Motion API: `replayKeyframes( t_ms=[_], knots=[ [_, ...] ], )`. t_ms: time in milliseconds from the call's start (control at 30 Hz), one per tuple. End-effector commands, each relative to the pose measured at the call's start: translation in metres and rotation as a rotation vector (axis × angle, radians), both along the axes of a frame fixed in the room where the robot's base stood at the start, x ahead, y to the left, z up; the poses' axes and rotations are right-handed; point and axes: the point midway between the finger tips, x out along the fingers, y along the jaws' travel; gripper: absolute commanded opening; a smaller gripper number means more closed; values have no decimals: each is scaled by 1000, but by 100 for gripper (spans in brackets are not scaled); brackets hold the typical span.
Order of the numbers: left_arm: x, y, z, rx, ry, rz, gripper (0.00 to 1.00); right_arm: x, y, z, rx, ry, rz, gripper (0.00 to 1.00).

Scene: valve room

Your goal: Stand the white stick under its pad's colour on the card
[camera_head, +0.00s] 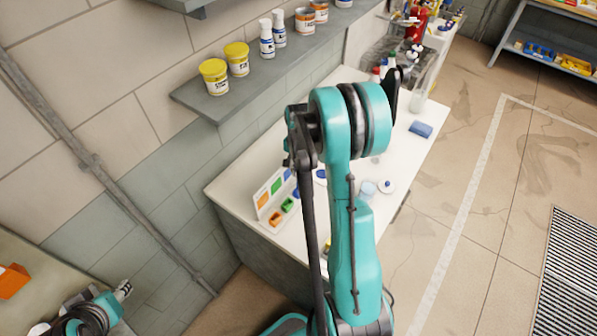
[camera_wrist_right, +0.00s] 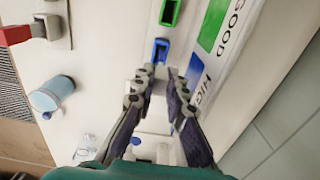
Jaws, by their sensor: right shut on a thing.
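The card (camera_head: 270,205) stands on the white table, with orange, green and blue patches. In front of it are an orange holder (camera_head: 275,219) and a green holder (camera_head: 287,205). The right wrist view shows the card's GOOD and blue patches (camera_wrist_right: 197,92), the green holder (camera_wrist_right: 171,12) and the blue holder (camera_wrist_right: 161,50). My right gripper (camera_wrist_right: 161,76) is shut on a pale piece, seemingly the white stick (camera_wrist_right: 160,80), close to the blue holder. Whether they touch is unclear, and the pad's colour is hidden. My left gripper (camera_head: 123,289) is far from the card; its jaw state is unclear.
A blue block (camera_head: 421,129) lies farther back. A wall shelf (camera_head: 215,105) with tubs and bottles overhangs the table's wall side.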

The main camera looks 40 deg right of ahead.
Motion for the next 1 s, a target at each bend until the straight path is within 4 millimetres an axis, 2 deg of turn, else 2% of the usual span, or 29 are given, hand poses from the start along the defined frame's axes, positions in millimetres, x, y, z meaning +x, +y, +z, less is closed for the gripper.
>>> replayKeyframes(
  t_ms=[567, 1000],
  knots=[
    [0, 0, -2, 0, 0, 0, 40, 0, 0, -1, 0, 0, 0, 2],
    [0, 0, -13, 0, 0, 0, 40, 0, 0, -12, 0, 0, 0, 2]
  ],
)
